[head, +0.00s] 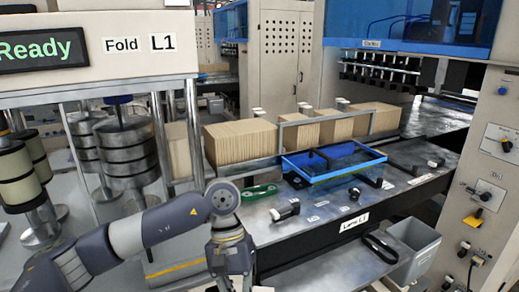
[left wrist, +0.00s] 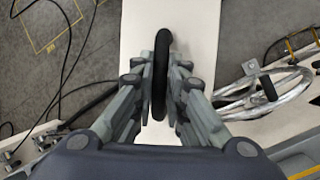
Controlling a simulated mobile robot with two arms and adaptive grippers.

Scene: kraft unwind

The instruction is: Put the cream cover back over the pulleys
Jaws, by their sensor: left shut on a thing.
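The cream cover (left wrist: 198,28) fills the middle of the left wrist view as a long pale panel with a black bar handle (left wrist: 161,50). My left gripper (left wrist: 162,95) is shut on this handle, one finger on each side. In the head view my left gripper (head: 231,282) points down at the bottom edge, and its tips are cut off. A shiny metal wheel (left wrist: 295,77) with a dark knob lies right of the cover in the left wrist view; I cannot tell if it is a pulley. No pulleys show clearly. My right gripper is not in view.
A cabinet with a "Ready" display (head: 42,50) stands left, above stacked metal discs (head: 127,150). A blue frame (head: 333,165) lies on the Lane L1 bench beside brown stacks (head: 240,143). A grey bin (head: 415,245) stands at right. Black cables (left wrist: 70,45) cross the floor.

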